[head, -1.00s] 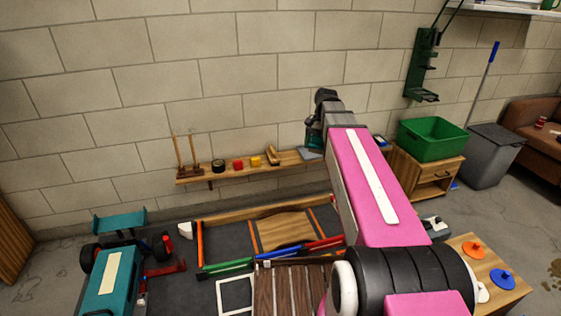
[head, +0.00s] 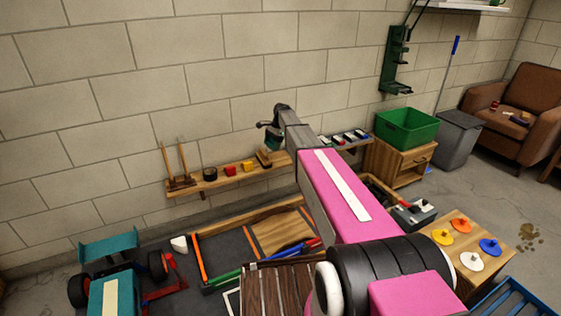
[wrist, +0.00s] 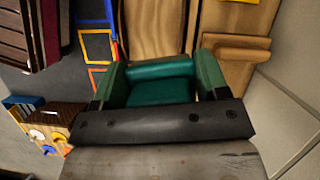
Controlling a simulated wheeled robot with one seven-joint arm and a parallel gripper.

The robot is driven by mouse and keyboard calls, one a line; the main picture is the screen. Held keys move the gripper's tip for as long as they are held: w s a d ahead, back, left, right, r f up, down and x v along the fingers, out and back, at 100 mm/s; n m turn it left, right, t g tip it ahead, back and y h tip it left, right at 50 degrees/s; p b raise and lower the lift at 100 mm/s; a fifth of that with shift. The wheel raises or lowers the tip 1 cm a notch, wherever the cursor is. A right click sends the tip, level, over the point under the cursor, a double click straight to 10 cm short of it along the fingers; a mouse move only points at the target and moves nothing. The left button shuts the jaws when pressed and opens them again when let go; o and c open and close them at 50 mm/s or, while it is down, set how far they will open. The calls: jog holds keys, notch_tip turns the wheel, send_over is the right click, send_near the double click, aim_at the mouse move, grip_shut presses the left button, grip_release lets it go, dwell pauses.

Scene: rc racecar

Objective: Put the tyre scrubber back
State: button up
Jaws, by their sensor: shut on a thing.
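My gripper (wrist: 160,80) shows in the wrist view, its two green fingers set apart with a teal block (wrist: 160,70) tightly between them. I take this block to be the tyre scrubber; its far side is hidden. In the head view my gripper (head: 271,138) is at the right part of the long wooden wall shelf (head: 225,181), just above a wooden brush-like piece (head: 266,157). That wooden piece (wrist: 236,50) lies right of the fingers in the wrist view. I cannot tell whether the block touches the shelf.
The shelf also holds two upright wooden-handled tools (head: 182,165), a dark roll (head: 210,174), a red block (head: 229,169) and a yellow block (head: 247,167). A small shelf (head: 345,138) with several items and a green bin (head: 405,128) are farther right. The wall is close behind.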

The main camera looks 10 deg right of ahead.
jog(key=w+f, duration=0.2)
jog(key=w, duration=0.1)
jog(key=w+a+f+m, duration=0.1)
jog(key=w+f, duration=0.1)
jog(key=w+a+f+m, duration=0.1)
jog(key=w+f, duration=0.2)
jog(key=shift+w+a+t, duration=0.25)
jog(key=shift+w+t, duration=0.05)
jog(key=shift+w, duration=0.05)
send_over(277, 160)
jog(key=d, duration=0.1)
jog(key=f, duration=0.6)
jog(key=shift+w+d+f, duration=0.2)
jog(key=shift+w+f, duration=0.05)
jog(key=shift+f, duration=2.1)
jog(key=shift+f, duration=0.15)
jog(key=o, duration=0.8)
